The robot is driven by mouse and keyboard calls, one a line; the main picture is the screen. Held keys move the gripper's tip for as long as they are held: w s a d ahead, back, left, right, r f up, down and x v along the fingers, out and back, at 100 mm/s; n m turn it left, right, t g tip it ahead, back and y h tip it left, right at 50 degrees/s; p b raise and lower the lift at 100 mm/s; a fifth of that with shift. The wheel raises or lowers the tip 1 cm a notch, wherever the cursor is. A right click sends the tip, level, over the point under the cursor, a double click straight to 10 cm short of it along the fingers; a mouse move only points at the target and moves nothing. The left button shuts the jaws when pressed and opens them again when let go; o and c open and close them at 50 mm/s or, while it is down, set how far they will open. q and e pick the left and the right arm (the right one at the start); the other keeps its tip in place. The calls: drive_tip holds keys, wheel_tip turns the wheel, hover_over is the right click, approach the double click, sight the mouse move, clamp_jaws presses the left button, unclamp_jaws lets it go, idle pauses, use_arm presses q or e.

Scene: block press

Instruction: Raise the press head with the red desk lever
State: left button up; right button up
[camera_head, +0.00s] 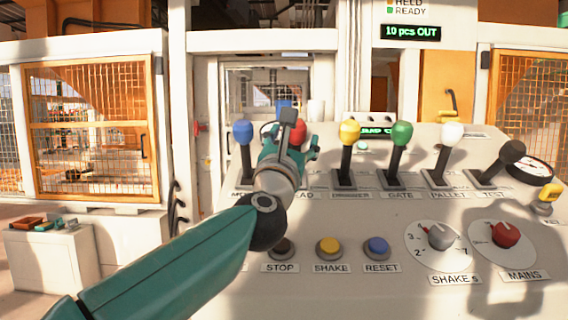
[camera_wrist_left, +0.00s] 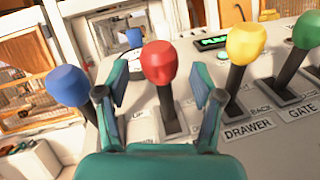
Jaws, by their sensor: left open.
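The red lever knob (camera_head: 299,130) is partly hidden behind my left gripper in the head view. In the left wrist view, the red knob (camera_wrist_left: 159,62) stands on a dark stem between the two fingers. My left gripper (camera_head: 287,148) is open, with a finger on each side of the red lever and gaps showing between. The left wrist view shows the same gripper (camera_wrist_left: 160,105). The label under the red lever is mostly covered by the gripper. My right gripper is not in view.
A blue lever (camera_head: 243,133) stands close to the left of the gripper, and a yellow lever (camera_head: 349,133) to the right. Green (camera_head: 401,135), white (camera_head: 452,134) and black (camera_head: 511,152) levers follow. Stop, shake and reset buttons (camera_head: 329,247) sit in front on the desk.

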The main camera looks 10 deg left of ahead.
use_arm(q)
drive_tip(key=v, duration=0.8)
drive_tip(key=shift+s+f, duration=0.2)
drive_tip(key=shift+s, duration=0.1)
